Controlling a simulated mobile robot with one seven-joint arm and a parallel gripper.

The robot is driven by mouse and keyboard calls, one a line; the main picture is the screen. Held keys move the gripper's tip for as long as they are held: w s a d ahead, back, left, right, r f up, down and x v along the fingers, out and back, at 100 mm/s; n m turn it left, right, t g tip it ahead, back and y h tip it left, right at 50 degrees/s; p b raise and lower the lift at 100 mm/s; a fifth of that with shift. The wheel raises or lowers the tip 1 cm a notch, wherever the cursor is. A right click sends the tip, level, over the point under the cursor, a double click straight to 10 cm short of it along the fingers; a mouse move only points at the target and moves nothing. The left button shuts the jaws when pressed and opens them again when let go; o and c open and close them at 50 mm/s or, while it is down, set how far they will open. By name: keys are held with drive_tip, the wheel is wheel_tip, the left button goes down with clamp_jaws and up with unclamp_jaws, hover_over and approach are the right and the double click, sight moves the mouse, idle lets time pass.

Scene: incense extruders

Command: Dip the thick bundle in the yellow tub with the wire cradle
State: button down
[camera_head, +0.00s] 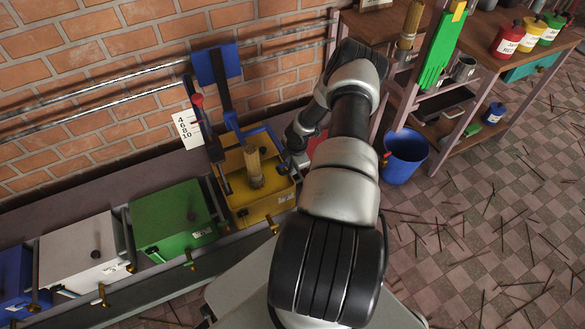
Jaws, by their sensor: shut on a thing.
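The thick bundle (253,162) is a tan, stick-like bunch standing nearly upright at the yellow tub (258,208), with its lower end inside the tub's outline. A dark band shows near its base. My gripper (272,168) reaches in from the right at the tub and is shut on the bundle; its fingertips are small and hard to make out. The wire cradle cannot be made out clearly. How deep the bundle's lower end sits cannot be told.
Green (172,218), white (82,252) and blue (14,282) lidded tubs line up to the left. A blue bucket (403,158) stands right, beside a wooden bench (480,40). Sticks litter the floor.

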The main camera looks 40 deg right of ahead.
wheel_tip(320, 180, up, 14)
drive_tip(key=p, duration=0.7)
drive_tip(key=c, duration=1.8)
unclamp_jaws()
drive_tip(key=shift+o, duration=0.2)
drive_tip(key=s+r+p, duration=0.3)
drive_tip(key=r, duration=1.4)
drive_tip(key=shift+s+a+p, duration=0.15)
drive_tip(key=shift+a+p, duration=0.15)
drive_tip(key=shift+a, duration=0.1)
